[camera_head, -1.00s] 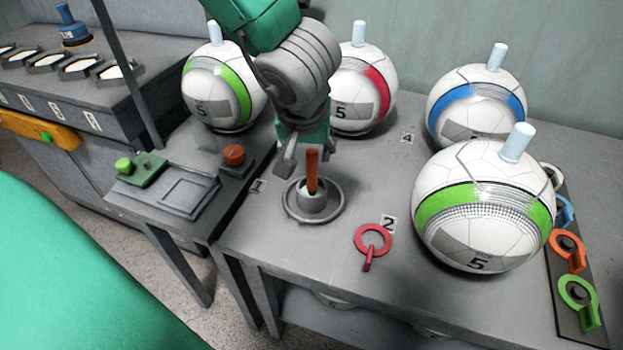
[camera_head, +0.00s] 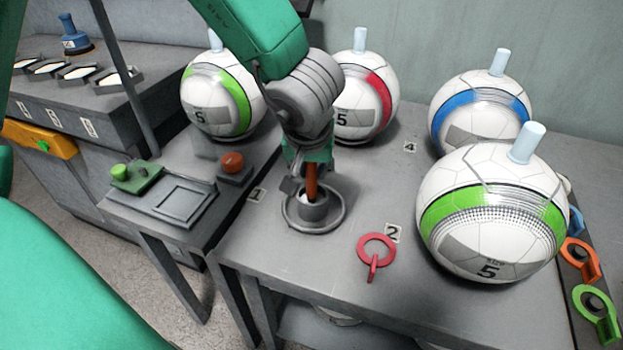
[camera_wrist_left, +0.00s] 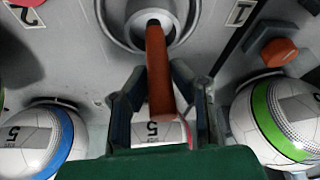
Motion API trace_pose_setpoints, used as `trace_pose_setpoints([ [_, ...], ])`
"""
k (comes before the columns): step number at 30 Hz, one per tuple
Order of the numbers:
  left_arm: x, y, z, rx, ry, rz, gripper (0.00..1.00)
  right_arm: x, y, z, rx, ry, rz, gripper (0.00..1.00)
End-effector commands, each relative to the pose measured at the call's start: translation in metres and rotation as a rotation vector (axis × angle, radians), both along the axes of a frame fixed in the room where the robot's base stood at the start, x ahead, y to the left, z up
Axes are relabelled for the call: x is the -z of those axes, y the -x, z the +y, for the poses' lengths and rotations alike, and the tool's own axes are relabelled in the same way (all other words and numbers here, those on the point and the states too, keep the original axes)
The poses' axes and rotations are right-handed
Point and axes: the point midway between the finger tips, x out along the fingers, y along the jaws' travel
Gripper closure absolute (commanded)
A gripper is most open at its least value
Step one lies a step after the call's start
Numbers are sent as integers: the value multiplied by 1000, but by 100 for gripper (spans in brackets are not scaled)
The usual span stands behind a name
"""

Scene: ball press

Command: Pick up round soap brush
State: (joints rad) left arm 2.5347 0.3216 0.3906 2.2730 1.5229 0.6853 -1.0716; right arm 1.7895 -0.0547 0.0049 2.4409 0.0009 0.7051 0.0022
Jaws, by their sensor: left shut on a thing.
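The round soap brush (camera_head: 312,183) stands upright with its brown-orange handle up, its lower end inside a small cup in a round grey dish (camera_head: 338,214) on the table. Its bristle end is hidden in the cup. My left gripper (camera_head: 305,172) comes down from above and is shut on the brush handle. In the left wrist view, the handle (camera_wrist_left: 158,72) runs between the two fingers (camera_wrist_left: 158,100) toward the dish (camera_wrist_left: 112,22). My right gripper is not in view.
Soccer balls with pale stems stand behind and to the right, the nearest a green-striped ball (camera_head: 490,215). A red ring tool (camera_head: 376,250) lies near the front edge. A side table at left holds a red button (camera_head: 233,162) and a green device (camera_head: 135,176).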

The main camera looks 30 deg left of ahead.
Motion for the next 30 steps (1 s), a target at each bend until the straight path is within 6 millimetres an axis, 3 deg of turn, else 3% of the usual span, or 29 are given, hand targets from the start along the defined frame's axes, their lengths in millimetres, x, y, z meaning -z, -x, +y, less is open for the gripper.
trace_pose_setpoints([
  [5,-6,1,0,0,0,2,100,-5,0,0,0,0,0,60],
  [18,-88,0,0,-1,2,0,100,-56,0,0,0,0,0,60],
  [23,-99,0,0,-1,2,0,100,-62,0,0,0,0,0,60],
  [30,-99,1,0,0,2,1,100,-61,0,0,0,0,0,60],
])
